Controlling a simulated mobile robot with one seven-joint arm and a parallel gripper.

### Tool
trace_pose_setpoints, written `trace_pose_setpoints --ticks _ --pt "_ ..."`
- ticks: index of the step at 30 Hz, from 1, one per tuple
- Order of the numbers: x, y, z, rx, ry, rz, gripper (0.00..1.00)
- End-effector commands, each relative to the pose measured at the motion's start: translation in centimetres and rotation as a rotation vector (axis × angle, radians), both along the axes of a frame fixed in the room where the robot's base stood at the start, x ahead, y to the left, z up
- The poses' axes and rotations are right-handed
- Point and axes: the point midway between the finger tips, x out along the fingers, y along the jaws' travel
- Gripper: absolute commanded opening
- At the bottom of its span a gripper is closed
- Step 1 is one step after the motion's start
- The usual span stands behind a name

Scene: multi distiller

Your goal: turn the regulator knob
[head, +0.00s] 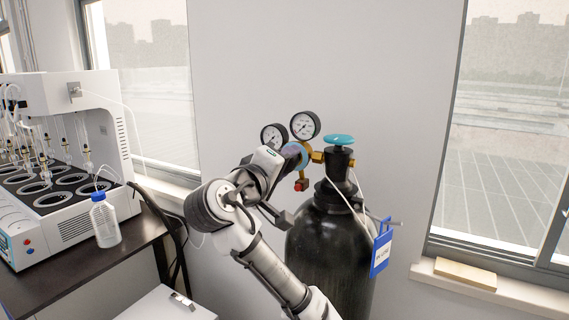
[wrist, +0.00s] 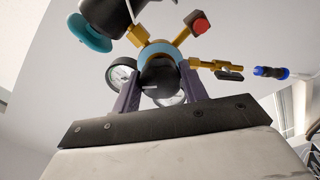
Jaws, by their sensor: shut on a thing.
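The regulator knob (wrist: 160,80) is black and round, with a pale mark on its face, in the middle of the wrist view. My gripper (head: 290,153) is shut on it, with one purple finger on each side of the knob. In the head view my gripper covers the knob. The brass regulator body (wrist: 158,50) with a light blue ring is just behind the knob. Two round gauges stand above it in the head view, a right one (head: 305,125) and a left one (head: 273,136).
A black gas cylinder (head: 325,250) stands below, with a teal handwheel (head: 339,140) on top and a blue tag (head: 381,252) at its right. A red-capped fitting (head: 301,185) hangs under the regulator. A white distiller (head: 95,110) and a blue-capped bottle (head: 105,222) stand on the left bench.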

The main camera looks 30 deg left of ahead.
Motion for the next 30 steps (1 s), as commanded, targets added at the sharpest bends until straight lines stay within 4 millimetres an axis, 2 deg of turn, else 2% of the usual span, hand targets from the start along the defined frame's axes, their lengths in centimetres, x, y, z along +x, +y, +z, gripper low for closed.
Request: trace_pose_setpoints --ticks 15,30 --pt "0.01 -0.03 0.21 -0.409 -0.026 0.000 0.20" --pt "-0.01 -0.01 0.20 -0.538 -0.033 0.000 0.20"
